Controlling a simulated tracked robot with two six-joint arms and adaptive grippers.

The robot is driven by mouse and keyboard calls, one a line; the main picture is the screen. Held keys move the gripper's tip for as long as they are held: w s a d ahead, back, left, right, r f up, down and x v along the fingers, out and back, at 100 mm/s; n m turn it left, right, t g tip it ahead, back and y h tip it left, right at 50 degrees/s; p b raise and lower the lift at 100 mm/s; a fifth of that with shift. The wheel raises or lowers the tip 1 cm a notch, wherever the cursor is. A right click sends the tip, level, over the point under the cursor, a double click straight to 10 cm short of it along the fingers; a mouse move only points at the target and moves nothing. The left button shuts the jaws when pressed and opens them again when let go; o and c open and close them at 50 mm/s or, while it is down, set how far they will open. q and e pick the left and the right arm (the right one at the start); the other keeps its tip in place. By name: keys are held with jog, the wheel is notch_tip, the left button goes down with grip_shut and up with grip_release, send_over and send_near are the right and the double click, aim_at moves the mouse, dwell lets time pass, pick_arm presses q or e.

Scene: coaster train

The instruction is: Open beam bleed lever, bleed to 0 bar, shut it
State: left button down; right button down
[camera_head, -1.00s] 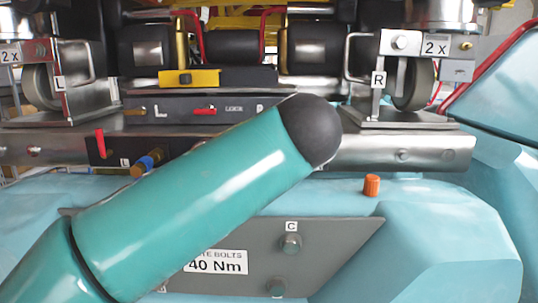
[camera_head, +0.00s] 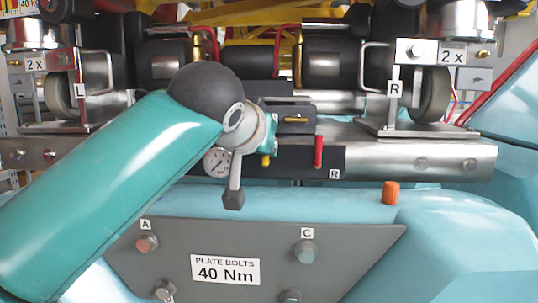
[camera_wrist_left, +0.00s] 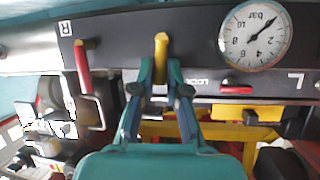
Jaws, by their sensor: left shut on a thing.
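The beam box has a round pressure gauge (camera_wrist_left: 255,35), seen upside down in the left wrist view; its needle appears to lie near the 0 end. It also shows in the head view (camera_head: 217,162). Beside it is a short yellow lever (camera_wrist_left: 160,46), taken as the bleed lever, whose end shows in the head view (camera_head: 266,161). My left gripper (camera_wrist_left: 161,72) has its two fingers closed around this lever. In the head view my left gripper (camera_head: 269,135) is partly hidden behind my wrist. My right gripper is in neither view.
A red lever (camera_head: 318,152) with an R label stands to the right of the yellow lever. A small red handle (camera_wrist_left: 237,89) sits beside the lock label. A grey plate (camera_head: 340,245) with bolts and an orange cap (camera_head: 390,192) are below the beam.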

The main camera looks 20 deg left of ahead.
pick_arm(q)
jog(key=shift+f+n+h, duration=0.3)
jog(key=shift+f, duration=0.05)
dwell(0.3)
jog(key=c, duration=1.2)
grip_release()
jog(key=shift+a+r, duration=0.1)
jog(key=shift+r, duration=0.1)
jog(key=shift+s, duration=0.1)
jog(key=v, duration=1.1)
jog(key=shift+s+r, duration=0.1)
jog(key=shift+s, duration=0.3)
